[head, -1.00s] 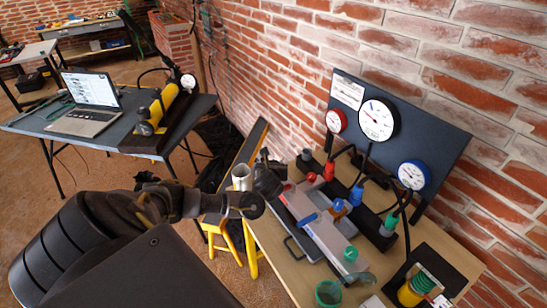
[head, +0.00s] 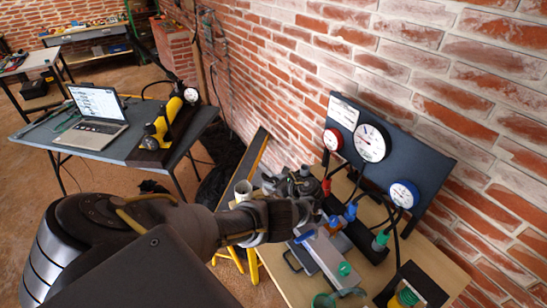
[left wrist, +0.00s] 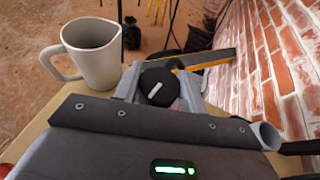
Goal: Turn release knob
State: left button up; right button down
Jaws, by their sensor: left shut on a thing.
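The release knob (left wrist: 157,88) is a round black knob with a white mark that leans to the upper right in the left wrist view. My left gripper (left wrist: 158,96) has one grey finger on each side of it and is shut on it. In the head view my left gripper (head: 288,185) is at the bench's far left end, and it and the wrist hide the knob. My right gripper is not in view.
A white mug (head: 243,191) stands close left of my gripper and also shows in the left wrist view (left wrist: 92,55). A gauge panel (head: 425,165) with hoses stands against the brick wall (head: 480,120). A grey device (head: 322,252) lies on the wooden bench (head: 290,285).

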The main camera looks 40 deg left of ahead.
pick_arm(q)
jog(key=shift+n+g+b, duration=1.1)
jog(key=shift+g+b, duration=0.2)
jog(key=shift+b, duration=0.15)
jog(key=o, duration=1)
jog(key=shift+a, duration=0.1)
jog(key=p+v, duration=0.1)
jog(key=v, duration=0.9)
jog(key=shift+d+r, duration=0.2)
jog(key=shift+d, duration=0.15)
